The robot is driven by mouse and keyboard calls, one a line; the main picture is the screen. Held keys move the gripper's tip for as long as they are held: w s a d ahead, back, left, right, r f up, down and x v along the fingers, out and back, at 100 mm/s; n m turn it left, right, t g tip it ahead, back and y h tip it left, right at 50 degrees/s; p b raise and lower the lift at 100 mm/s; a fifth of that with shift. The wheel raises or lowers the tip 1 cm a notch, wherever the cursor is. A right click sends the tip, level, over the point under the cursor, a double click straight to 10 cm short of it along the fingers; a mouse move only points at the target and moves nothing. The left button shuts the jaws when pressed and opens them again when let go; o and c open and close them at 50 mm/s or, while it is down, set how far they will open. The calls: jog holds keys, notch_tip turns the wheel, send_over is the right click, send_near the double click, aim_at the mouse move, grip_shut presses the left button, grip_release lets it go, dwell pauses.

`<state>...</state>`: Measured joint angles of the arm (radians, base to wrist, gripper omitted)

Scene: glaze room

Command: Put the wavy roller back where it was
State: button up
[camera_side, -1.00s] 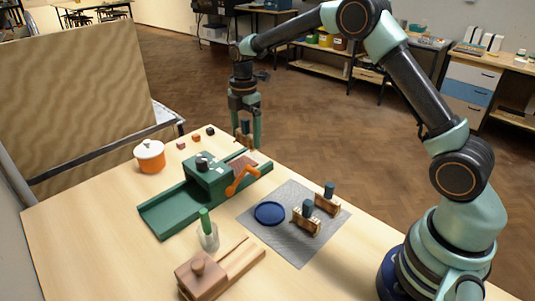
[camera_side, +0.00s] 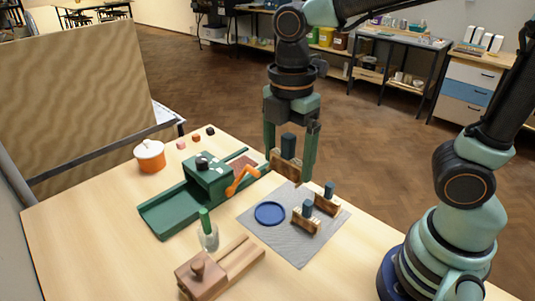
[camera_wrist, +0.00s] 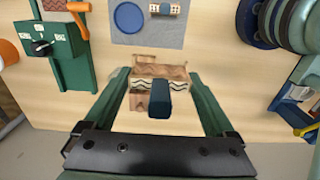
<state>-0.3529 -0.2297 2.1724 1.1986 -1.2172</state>
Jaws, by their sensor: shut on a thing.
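My gripper (camera_side: 289,166) is shut on the wavy roller (camera_side: 285,167), a brown wooden piece with a dark blue handle standing up. In the wrist view a zigzag band shows along the roller (camera_wrist: 160,72), held crosswise between the fingers. It hangs near the far corner of the grey mat (camera_side: 263,233); its exact height is hard to tell. Two similar rollers with dark blue handles, a nearer roller (camera_side: 306,224) and a farther roller (camera_side: 327,206), stand on the mat. Their patterns are too small to tell.
A blue round dish (camera_side: 270,213) lies on the mat. A green press (camera_side: 180,207) with an orange crank (camera_side: 241,180) stands left of it. An orange pot (camera_side: 150,158), small blocks, a glass with a green-handled tool (camera_side: 207,232) and a wooden block (camera_side: 200,277) are also on the table.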

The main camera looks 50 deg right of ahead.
aim_at(290, 251)
jog(key=shift+s+f, duration=0.1)
jog(key=shift+s, duration=0.85)
jog(key=shift+s+f, duration=0.15)
jog(key=shift+f, duration=0.2)
notch_tip(290, 251, down, 19)
jog(key=shift+f, duration=0.2)
jog(key=shift+f, duration=0.2)
jog(key=shift+f, duration=0.45)
jog(key=c, duration=0.6)
jog(key=o, duration=1.5)
jog(key=shift+o, duration=0.2)
jog(key=shift+r, duration=0.15)
